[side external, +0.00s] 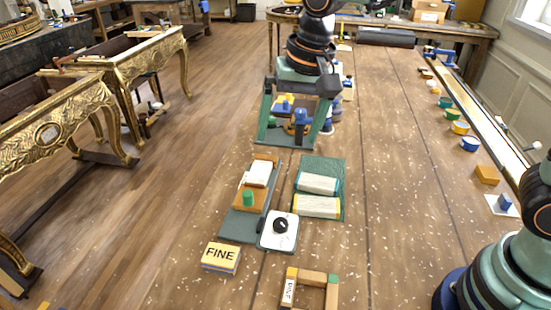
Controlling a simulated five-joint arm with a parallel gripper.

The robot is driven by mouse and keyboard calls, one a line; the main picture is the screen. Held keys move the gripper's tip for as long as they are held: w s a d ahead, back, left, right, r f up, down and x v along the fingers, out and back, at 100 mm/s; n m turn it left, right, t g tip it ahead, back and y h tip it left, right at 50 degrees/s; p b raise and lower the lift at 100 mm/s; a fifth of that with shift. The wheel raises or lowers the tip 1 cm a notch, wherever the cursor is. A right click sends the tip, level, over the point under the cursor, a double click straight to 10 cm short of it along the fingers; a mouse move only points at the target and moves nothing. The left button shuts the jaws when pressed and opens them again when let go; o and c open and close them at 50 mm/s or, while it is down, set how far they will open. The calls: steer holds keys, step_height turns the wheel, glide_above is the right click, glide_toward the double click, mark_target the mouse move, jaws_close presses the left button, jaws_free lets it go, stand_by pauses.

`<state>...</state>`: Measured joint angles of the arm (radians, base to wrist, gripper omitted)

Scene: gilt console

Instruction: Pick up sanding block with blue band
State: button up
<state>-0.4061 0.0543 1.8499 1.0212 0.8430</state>
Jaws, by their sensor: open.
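My gripper (285,138) hangs over the far middle of the workbench, its two green fingers spread apart and nothing visibly held. A green mat (323,165) lies nearer the camera, with two pale blocks on it. The far pale block (318,183) has a blue-green edge at its end, and the near pale block (318,206) has yellowish edges. A yellow block marked FINE (221,256), with a bluish layer along its lower side, lies at the front left. I cannot tell surely which carries the blue band. My gripper is apart from all three.
A dark tray (237,222) holds an orange block and a green piece. A white plate with a black knob (280,229) touches its side. A wooden frame (310,291) lies in front. Blue and yellow items show behind my fingers. The bench right of the mat is clear.

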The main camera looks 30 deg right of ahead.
steer(key=a+f+m+g, duration=0.1)
steer(key=a+f, duration=0.2)
steer(key=a, duration=0.2)
steer(key=a+f+m, duration=0.1)
steer(key=a+f, duration=0.2)
steer(key=a, duration=0.2)
steer(key=m+g+h, duration=0.1)
steer(key=m, duration=0.1)
glide_above(220, 254)
step_height(220, 254, down, 5)
steer(key=f, duration=0.6)
steer(key=shift+a+f, duration=0.2)
steer(key=shift+d+f, duration=0.15)
steer(key=shift+f, duration=1.35)
steer(key=shift+d+f, duration=0.1)
steer(key=shift+f, duration=1.35)
steer(key=c, duration=1.3)
steer(key=shift+r, duration=0.15)
